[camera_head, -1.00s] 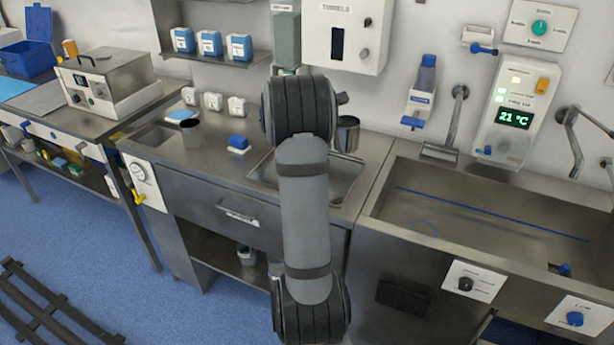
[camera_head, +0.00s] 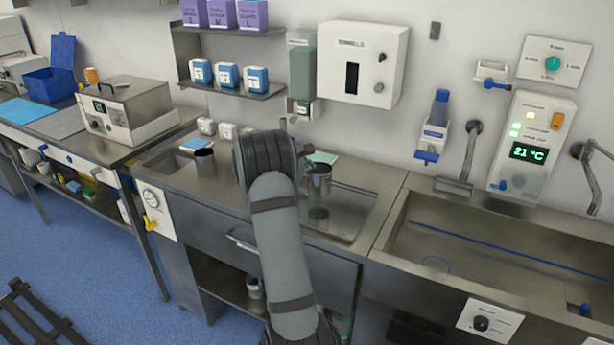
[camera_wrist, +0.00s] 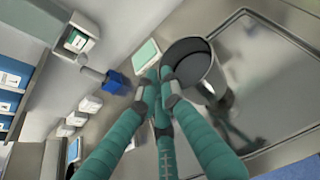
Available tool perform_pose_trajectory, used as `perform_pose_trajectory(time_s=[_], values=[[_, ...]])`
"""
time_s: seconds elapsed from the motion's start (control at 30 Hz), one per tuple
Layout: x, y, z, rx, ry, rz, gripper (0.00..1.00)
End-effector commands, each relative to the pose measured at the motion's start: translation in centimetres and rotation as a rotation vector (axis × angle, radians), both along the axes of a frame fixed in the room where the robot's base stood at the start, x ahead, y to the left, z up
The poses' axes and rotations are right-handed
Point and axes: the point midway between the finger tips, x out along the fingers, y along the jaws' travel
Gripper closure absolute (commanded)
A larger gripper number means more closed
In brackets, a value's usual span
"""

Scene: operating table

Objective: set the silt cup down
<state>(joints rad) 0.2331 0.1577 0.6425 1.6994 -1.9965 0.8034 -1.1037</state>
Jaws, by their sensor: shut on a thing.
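The silt cup (camera_head: 320,180), taken to be the grey metal cup beside my arm, is over the left part of the sink basin in the head view. In the wrist view the cup (camera_wrist: 190,70) shows its open rim and dark inside. My gripper (camera_wrist: 165,84) has its teal fingers closed together at the cup's near left side.
A pale green pad (camera_wrist: 146,55) lies close to the held cup. The wall dispenser (camera_head: 302,75) is behind. The basin's right part (camera_head: 352,212) is clear.

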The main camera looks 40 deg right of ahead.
Motion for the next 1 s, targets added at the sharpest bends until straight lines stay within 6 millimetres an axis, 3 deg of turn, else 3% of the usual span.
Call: perform_pose_trajectory(time_s=[0.27, 0.7, 0.73, 1.0], values=[[0.0, 0.0, -3.7, 0.001, 0.004, 0.000, 1.00], [0.0, 0.0, -4.4, 0.000, 0.000, 0.001, 1.00], [0.0, 0.0, -4.3, 0.001, 0.001, 0.001, 0.93], [0.0, 0.0, -4.3, 0.001, 0.001, 0.000, 0.78]])
